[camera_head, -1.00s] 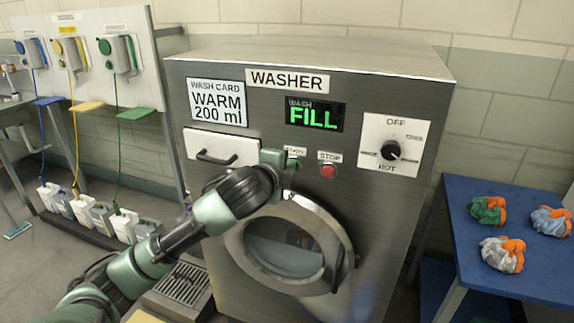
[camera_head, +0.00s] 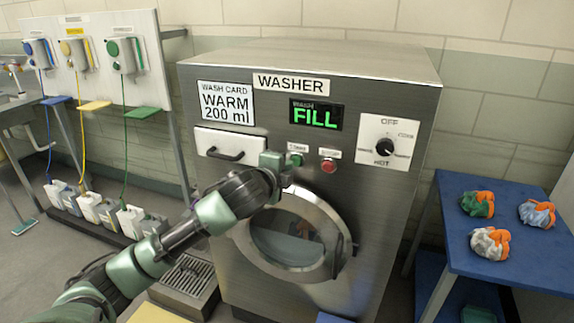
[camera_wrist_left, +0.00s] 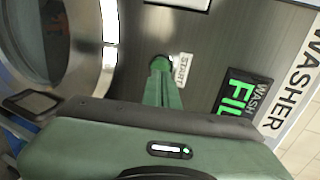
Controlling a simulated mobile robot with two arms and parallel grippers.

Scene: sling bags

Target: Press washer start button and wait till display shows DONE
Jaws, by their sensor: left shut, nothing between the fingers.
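The washer (camera_head: 210,75) is a steel front-loader with a closed round door (camera_head: 290,238). Its display (camera_head: 316,115) reads "WASH FILL" in green; part of it also shows in the wrist view (camera_wrist_left: 237,92). The green start button (camera_head: 297,159) is under a START label, with the red stop button (camera_head: 328,166) to its right. My left gripper (camera_head: 284,161) is shut and empty at the start button. In the wrist view its green fingers (camera_wrist_left: 163,88) point at the green button (camera_wrist_left: 160,63), at or very near it; contact is unclear. My right gripper is not in view.
A dial (camera_head: 385,147), a wash card (camera_head: 226,102) and a drawer (camera_head: 225,146) are on the washer front. A blue table (camera_head: 500,262) with several cloth bundles stands at right. Dispensers (camera_head: 120,55) hang at left, with bottles (camera_head: 130,220) below. A floor grate (camera_head: 185,280) lies in front.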

